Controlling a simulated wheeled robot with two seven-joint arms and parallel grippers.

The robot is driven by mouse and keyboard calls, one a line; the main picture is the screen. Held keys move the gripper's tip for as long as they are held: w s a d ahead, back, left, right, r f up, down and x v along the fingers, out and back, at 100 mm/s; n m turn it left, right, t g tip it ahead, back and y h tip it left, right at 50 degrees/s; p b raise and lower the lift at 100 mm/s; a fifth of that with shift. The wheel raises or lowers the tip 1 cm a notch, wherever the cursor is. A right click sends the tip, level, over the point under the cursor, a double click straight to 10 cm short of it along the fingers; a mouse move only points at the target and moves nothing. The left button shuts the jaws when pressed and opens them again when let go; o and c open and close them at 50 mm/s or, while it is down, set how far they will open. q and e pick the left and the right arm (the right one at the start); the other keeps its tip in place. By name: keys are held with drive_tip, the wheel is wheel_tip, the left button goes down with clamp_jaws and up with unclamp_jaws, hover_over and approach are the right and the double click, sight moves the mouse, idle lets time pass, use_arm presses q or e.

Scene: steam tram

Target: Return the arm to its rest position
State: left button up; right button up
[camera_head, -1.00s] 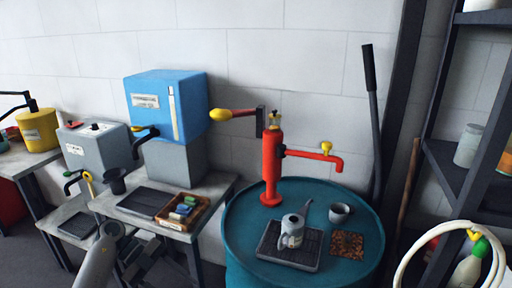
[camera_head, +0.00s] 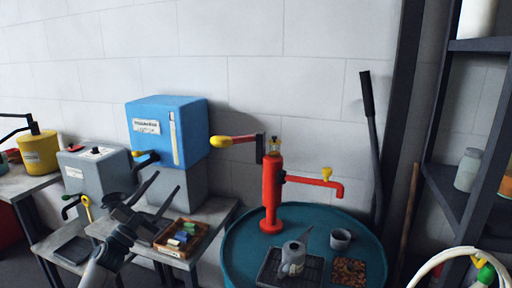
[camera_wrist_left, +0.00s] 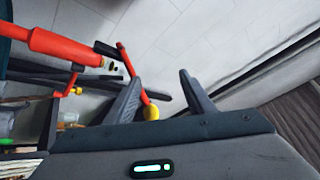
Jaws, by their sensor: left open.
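My left gripper (camera_head: 168,180) shows at the lower left of the head view, in front of the small bench with the blue box. Its two dark fingers are spread apart and point up and to the right, with nothing between them. My left forearm comes up from the bottom edge. The left wrist view also shows both fingers (camera_wrist_left: 161,78) apart and empty, with part of the red pump (camera_wrist_left: 60,45) beyond them. My right gripper is not in view.
A blue box (camera_head: 150,130) stands on the bench beside a wooden tray (camera_head: 198,243) of coloured blocks. A dark shelf (camera_head: 450,200) stands at the right.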

use_arm(q)
drive_tip(key=w+a+f+n+y, duration=0.7)
drive_tip(key=a+f+n+y, duration=0.2)
drive_tip(key=a+n+y, duration=0.5)
drive_tip(key=s+d+f+g, duration=0.25)
drive_tip(key=s+f, duration=0.35)
drive_tip(key=f, duration=0.9)
drive_tip(key=s+d+f+g, duration=0.25)
drive_tip(key=s+f, duration=0.35)
drive_tip(key=f, duration=0.9)
drive_tip(key=s+d+f+g, duration=0.1)
drive_tip(key=s+f+g, duration=0.35)
drive_tip(key=f, duration=1.05)
drive_tip(key=s+d+f+g, duration=0.2)
drive_tip(key=s+f, duration=0.8)
drive_tip(key=s, duration=0.3)
drive_tip(key=s+d+f+g, duration=0.2)
drive_tip(key=s+d+f, duration=0.1)
drive_tip(key=s+f, duration=0.95)
drive_tip(key=s+d+f+g, duration=0.1)
drive_tip(key=s+f, duration=0.2)
drive_tip(key=s, duration=0.9)
drive_tip(key=s+d+f+g, duration=0.2)
drive_tip(key=s, duration=1)
drive_tip(key=s+d+f+g, duration=0.2)
drive_tip(key=s+f, duration=0.1)
drive_tip(key=s, duration=0.9)
drive_tip(key=shift+s+d+f, duration=0.25)
drive_tip(key=shift+s+f, duration=0.05)
drive_tip(key=shift+f, duration=0.05)
